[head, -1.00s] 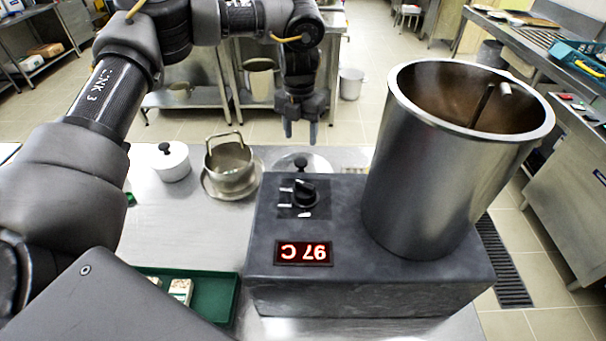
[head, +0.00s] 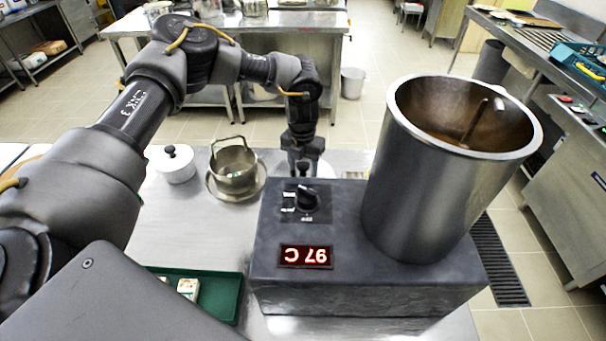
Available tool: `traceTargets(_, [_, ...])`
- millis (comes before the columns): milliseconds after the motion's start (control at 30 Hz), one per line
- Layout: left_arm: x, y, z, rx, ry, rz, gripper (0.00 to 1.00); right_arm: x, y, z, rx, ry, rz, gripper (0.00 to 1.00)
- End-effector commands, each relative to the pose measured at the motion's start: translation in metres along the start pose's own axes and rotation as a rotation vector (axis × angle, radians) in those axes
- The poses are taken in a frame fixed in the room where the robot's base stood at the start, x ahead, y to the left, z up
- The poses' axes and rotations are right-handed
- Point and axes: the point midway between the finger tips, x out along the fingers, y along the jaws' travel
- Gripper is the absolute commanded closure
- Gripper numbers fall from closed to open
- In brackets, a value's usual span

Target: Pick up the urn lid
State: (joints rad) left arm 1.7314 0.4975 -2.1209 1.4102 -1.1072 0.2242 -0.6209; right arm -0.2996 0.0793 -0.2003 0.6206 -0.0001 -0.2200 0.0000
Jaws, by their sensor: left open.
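The urn lid (head: 326,171) is a pale metal disc with a black knob. It lies on the steel counter behind the dark heater box, mostly hidden by the box and my left gripper. My left gripper (head: 303,167) points straight down over the lid, its open fingers at the knob. I cannot tell whether they touch it. The urn (head: 425,185) is a tall steel cylinder, open at the top, with a rod leaning inside it. It stands on the right part of the box. My right gripper is not in view.
The dark heater box (head: 365,285) has a black dial (head: 307,197) and a red display. Left of the lid are a steel pot (head: 233,165) on a dish and a white lidded pot (head: 176,168). A green tray (head: 228,298) with small blocks lies in front.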

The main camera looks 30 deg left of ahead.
Motion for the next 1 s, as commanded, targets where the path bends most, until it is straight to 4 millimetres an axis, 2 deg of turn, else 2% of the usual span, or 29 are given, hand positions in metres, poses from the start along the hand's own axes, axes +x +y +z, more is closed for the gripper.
traceTargets(200, [0.001, 0.000, 0.000, 0.000, 0.000, 0.000, 0.49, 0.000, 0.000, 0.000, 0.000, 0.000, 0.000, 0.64])
traceTargets(567, [0.000, 0.000, 0.000, 0.000, 0.000, 0.000, 0.95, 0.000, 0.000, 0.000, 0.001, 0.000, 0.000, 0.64])
traceTargets(833, [-0.003, 0.000, 0.001, 0.000, -0.002, -0.001, 0.95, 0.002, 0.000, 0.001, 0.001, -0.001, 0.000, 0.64])
traceTargets(1000, [-0.027, -0.001, 0.001, 0.000, -0.005, -0.002, 0.95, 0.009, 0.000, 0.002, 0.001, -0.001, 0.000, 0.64])
